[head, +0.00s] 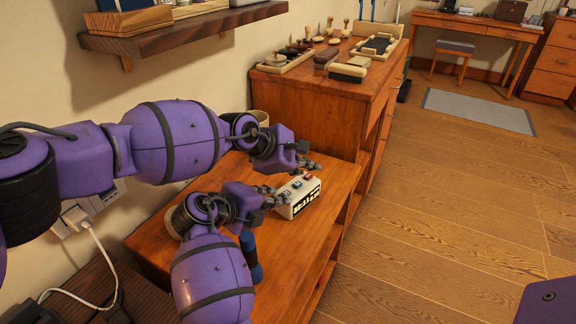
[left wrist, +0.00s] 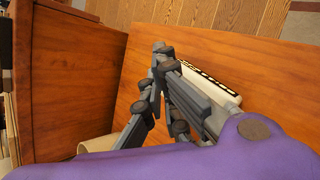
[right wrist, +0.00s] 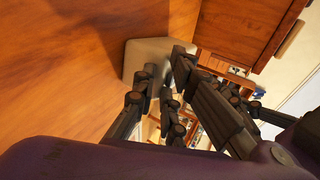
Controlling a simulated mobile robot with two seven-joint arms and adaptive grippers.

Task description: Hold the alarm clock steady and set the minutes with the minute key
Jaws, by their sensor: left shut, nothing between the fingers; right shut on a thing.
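The alarm clock (head: 300,202) is a small white box with a dark display on its front and coloured keys on top. It stands upright on the lower wooden top. My right gripper (head: 277,200) is shut on its near left end; the right wrist view shows the clock's pale side (right wrist: 150,56) at the fingertips. My left gripper (head: 311,168) is shut and empty, just behind and above the clock's far end. In the left wrist view its fingers partly cover the clock (left wrist: 212,82). I cannot tell whether they touch a key.
A taller wooden cabinet (head: 310,115) with brushes and trays stands behind the low unit (head: 295,255). A blue object (head: 250,258) is near my right forearm, and a pale round container (head: 260,117) is behind my left wrist. The low unit's front right is clear.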

